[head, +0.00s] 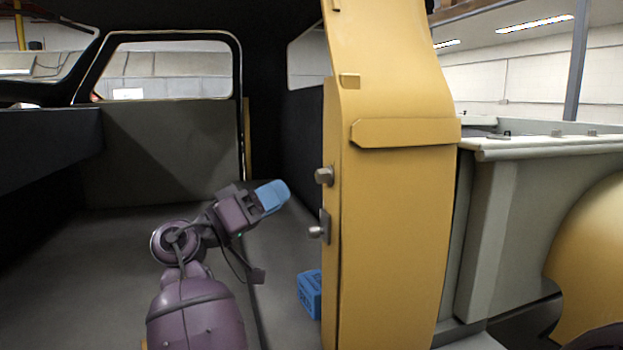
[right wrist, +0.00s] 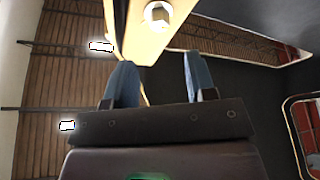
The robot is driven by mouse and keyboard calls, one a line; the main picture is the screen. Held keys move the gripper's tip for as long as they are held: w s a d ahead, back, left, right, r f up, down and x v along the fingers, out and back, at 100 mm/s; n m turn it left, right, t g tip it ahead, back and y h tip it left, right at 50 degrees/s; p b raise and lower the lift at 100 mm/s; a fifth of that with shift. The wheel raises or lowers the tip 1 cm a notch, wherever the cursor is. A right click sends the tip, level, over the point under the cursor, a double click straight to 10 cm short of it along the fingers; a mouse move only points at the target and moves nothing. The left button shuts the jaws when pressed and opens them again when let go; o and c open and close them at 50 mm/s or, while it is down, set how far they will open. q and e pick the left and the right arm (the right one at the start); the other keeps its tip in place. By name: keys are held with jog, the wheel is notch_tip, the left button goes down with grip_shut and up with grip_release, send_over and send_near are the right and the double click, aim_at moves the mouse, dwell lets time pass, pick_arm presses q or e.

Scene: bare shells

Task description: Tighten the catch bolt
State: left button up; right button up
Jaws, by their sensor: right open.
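A yellow door pillar (head: 385,225) stands in the middle of the head view. A grey hex-headed bolt (head: 324,175) sticks out of its left edge. Below it a second rounded metal stud (head: 318,231) juts from a small plate. I cannot tell for certain which is the catch bolt. My right gripper (head: 274,195), with blue fingers, is left of the pillar, slightly below the upper bolt and apart from it. In the right wrist view its two fingers (right wrist: 160,72) are spread and empty, and a hex bolt head (right wrist: 157,14) shows beyond them. My left gripper is not in view.
A blue box (head: 311,293) lies low beside the pillar, partly hidden by it. The dark cab interior (head: 165,150) with a rear window is open to the left. A grey truck bed (head: 500,220) and a yellow fender (head: 595,265) stand right of the pillar.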

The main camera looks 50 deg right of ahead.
aim_at(317, 175)
jog(key=x, duration=0.8)
jog(key=shift+r, duration=0.1)
jog(key=c, duration=0.9)
